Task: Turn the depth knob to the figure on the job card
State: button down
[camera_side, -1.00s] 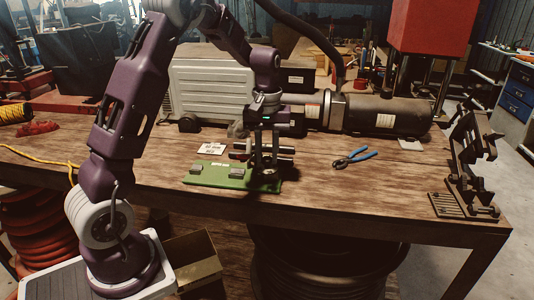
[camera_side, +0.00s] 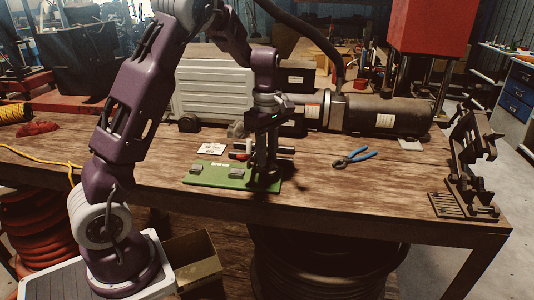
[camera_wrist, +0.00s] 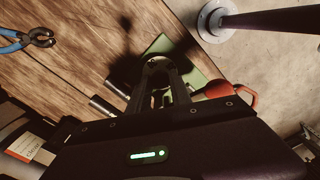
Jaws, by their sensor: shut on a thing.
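The crimper has a green base plate (camera_side: 205,178) with grey blocks, standing on the bench. My gripper (camera_side: 263,178) points down at the plate's right end. In the wrist view, my gripper (camera_wrist: 158,68) has its fingers closed around a small round part, which looks like the depth knob (camera_wrist: 157,62). The fingers hide most of the knob, and I cannot read any scale or mark on it. A white card (camera_side: 212,148), apparently the job card, lies behind the plate; its print is too small to read.
Blue-handled pliers (camera_side: 354,157) lie to the right, with bare bench around them. Metal cylinders (camera_side: 286,150) and a red handle (camera_wrist: 242,94) sit close to the gripper. A black bracket stand (camera_side: 470,165) is at the bench's right end.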

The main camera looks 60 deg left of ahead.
jog(key=shift+n, duration=1)
jog(key=c, duration=1.5)
grip_release()
jog(key=shift+o, duration=0.2)
jog(key=shift+r, duration=0.1)
notch_tip(320, 180, up, 7)
jog(key=shift+f, duration=0.15)
